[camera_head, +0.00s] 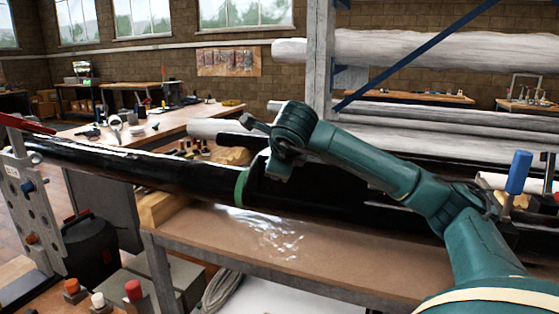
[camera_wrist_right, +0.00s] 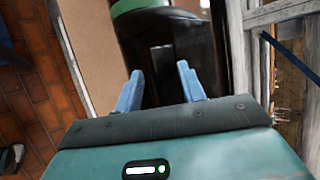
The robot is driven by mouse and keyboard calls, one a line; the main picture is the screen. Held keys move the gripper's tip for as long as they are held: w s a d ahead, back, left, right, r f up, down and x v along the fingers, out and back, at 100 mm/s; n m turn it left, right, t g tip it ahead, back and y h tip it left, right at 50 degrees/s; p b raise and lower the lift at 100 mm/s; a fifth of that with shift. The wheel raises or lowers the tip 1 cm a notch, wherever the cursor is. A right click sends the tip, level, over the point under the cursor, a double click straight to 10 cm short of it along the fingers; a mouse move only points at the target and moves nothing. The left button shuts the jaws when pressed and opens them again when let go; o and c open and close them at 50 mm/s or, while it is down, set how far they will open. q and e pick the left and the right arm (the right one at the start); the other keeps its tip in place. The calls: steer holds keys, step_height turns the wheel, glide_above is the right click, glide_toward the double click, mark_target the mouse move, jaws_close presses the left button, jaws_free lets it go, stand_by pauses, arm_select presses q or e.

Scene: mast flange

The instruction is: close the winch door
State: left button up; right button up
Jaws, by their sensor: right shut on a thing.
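A long black mast (camera_head: 110,170) with a green band (camera_head: 241,188) lies along the bench. My right arm reaches in from the right, and its wrist is over the mast just right of the band. In the right wrist view, the blue fingers of my right gripper (camera_wrist_right: 160,88) are apart, with a dark part between them at the black surface. This appears to be the winch door (camera_wrist_right: 162,60), but its outline is hard to make out and I cannot tell how far open it is. The green band (camera_wrist_right: 150,5) shows beyond it. My left gripper is out of view.
The brown bench top (camera_head: 320,262) is mostly clear in front of the mast. A grey perforated plate (camera_head: 22,200) stands at the left. Wrapped white spars (camera_head: 450,50) lie on a rack with a blue brace behind. A blue-handled tool (camera_head: 518,172) stands at the right.

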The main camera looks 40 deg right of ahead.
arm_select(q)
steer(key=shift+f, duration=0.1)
arm_select(e)
steer(key=shift+s+d+f, duration=0.1)
steer(key=shift+f, duration=0.65)
arm_select(q)
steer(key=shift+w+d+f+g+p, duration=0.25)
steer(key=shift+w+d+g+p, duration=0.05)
steer(key=shift+p, duration=0.25)
arm_select(e)
steer(key=v, duration=1.4)
steer(key=shift+w+r, duration=0.35)
steer(key=shift+r, duration=0.05)
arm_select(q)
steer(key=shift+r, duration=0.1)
arm_select(e)
steer(key=shift+d, duration=0.1)
